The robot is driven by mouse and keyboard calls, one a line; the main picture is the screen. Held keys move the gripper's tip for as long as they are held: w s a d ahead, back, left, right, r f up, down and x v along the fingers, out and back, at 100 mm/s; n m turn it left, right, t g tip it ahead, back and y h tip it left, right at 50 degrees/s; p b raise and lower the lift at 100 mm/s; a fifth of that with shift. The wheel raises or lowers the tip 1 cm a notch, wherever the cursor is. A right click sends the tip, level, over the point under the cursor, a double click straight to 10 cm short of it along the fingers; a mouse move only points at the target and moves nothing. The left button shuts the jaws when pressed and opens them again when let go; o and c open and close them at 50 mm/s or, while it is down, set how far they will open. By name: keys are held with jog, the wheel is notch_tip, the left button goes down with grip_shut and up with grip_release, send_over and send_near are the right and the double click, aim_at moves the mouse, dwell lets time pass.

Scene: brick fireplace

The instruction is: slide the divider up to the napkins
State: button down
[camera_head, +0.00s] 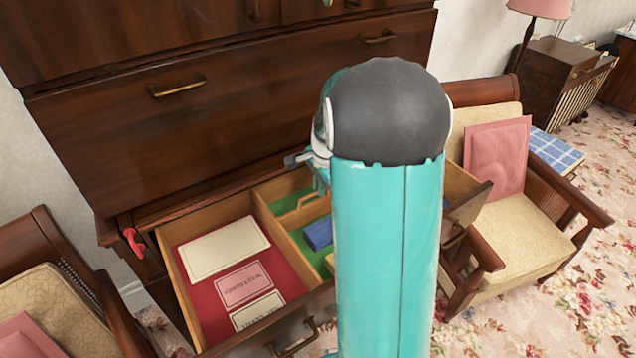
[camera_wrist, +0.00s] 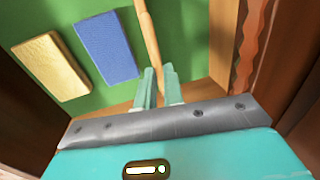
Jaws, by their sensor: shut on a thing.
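The divider (camera_wrist: 149,30) is a thin light-wood strip standing across the green-lined part of the drawer. In the wrist view my gripper (camera_wrist: 159,72) is shut on its near end, one pale teal finger on each side. A blue folded block (camera_wrist: 106,47), seemingly napkins, lies flat left of the divider with a strip of green floor between them. A yellow block (camera_wrist: 52,66) lies farther left. In the head view the blue block (camera_head: 319,233) and part of the divider (camera_head: 298,203) show; my arm hides the fingertips and much of this compartment.
The open drawer's red-lined compartment (camera_head: 205,288) holds cream and pink cards, behind a fixed wooden partition (camera_head: 283,243). The dark cabinet front (camera_head: 200,110) rises behind. Armchairs stand on both sides, the right one (camera_head: 525,232) with a pink cushion.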

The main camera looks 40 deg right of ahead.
jog(key=s, duration=1)
jog(key=shift+a, duration=0.3)
jog(key=shift+s, duration=0.1)
jog(key=c, duration=1.5)
grip_release()
jog(key=shift+r, duration=0.1)
notch_tip(320, 180, up, 13)
jog(key=s, duration=0.2)
jog(key=shift+s+r, duration=0.2)
jog(key=shift+s, duration=0.15)
jog(key=shift+a, duration=0.1)
